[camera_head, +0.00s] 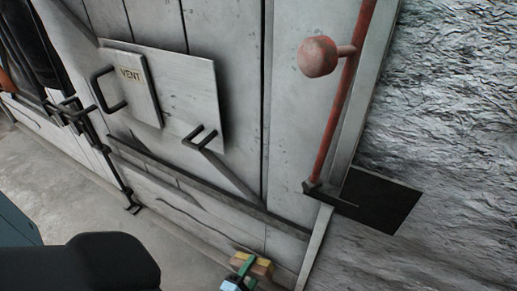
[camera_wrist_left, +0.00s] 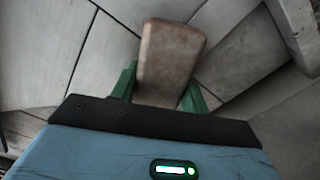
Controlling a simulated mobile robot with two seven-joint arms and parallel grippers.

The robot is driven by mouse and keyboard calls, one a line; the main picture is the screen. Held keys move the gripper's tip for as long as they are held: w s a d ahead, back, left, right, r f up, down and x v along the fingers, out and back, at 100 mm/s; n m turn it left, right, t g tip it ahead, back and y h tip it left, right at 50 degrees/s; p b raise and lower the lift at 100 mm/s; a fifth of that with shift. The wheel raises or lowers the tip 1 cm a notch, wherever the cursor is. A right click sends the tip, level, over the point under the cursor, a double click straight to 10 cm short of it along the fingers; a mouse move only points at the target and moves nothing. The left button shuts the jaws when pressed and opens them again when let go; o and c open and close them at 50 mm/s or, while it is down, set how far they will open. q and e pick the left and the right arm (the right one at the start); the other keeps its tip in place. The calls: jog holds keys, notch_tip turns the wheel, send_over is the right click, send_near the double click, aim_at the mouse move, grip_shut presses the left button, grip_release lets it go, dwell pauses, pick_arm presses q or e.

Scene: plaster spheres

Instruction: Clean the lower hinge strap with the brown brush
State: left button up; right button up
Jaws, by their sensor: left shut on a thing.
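My left gripper (camera_head: 244,266) is low in the head view, in front of the bottom of the grey plank door. Its green fingers are shut on the brown brush (camera_head: 264,269), which shows a brown top and a yellowish side. In the left wrist view the brush's brown back (camera_wrist_left: 170,55) stands up between the green fingers. A long dark strap (camera_head: 285,224) runs across the lower door, sloping down to the right; it looks like the lower hinge strap. The brush is below this strap; I cannot tell whether it touches the door. My right gripper is not in view.
A plate with a VENT box (camera_head: 132,80) and dark handles sits on the door. A red rod with a round knob (camera_head: 318,57) runs along the right frame. A rough grey wall (camera_head: 450,110) lies right. Bare floor (camera_head: 60,185) shows at lower left.

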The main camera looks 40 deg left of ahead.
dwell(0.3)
pick_arm(q)
jog(key=shift+s+f+b, duration=0.15)
jog(key=shift+f+b, duration=0.65)
jog(key=shift+f, duration=0.2)
jog(key=shift+x, duration=0.85)
jog(key=shift+a, duration=0.1)
jog(key=shift+s+a+f, duration=0.2)
jog(key=shift+a+f, duration=0.05)
jog(key=shift+a, duration=0.15)
jog(key=shift+s+a+f, duration=0.1)
jog(key=shift+a+f, duration=0.1)
jog(key=shift+a, duration=0.25)
